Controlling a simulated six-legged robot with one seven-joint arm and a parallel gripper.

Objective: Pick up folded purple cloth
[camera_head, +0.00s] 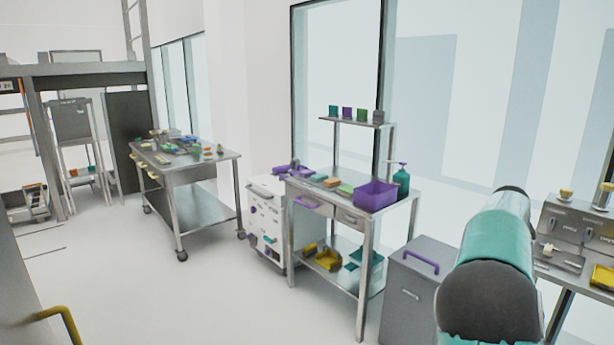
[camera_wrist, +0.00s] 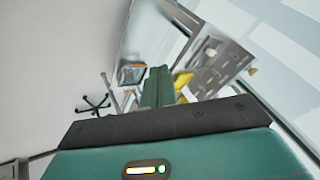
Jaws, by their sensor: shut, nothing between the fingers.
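A row of small flat coloured pieces lies on the middle steel table in the head view. The piece at its left end looks purple and may be the folded purple cloth (camera_head: 303,174), but it is too small to be sure. An orange piece (camera_head: 332,182) and a green piece (camera_head: 345,188) lie to its right. In the wrist view, my gripper (camera_wrist: 157,75) shows as two green fingers together, shut and empty, pointing away from the table with the cloths, which is not seen there. My teal arm is at the right of the head view, apart from the table.
A purple bin (camera_head: 375,194) and a teal pump bottle (camera_head: 402,180) stand at the table's right end. A shelf (camera_head: 352,123) rises behind. A grey cabinet (camera_head: 408,295) stands to the right, a white cart (camera_head: 264,215) to the left. The floor in front is clear.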

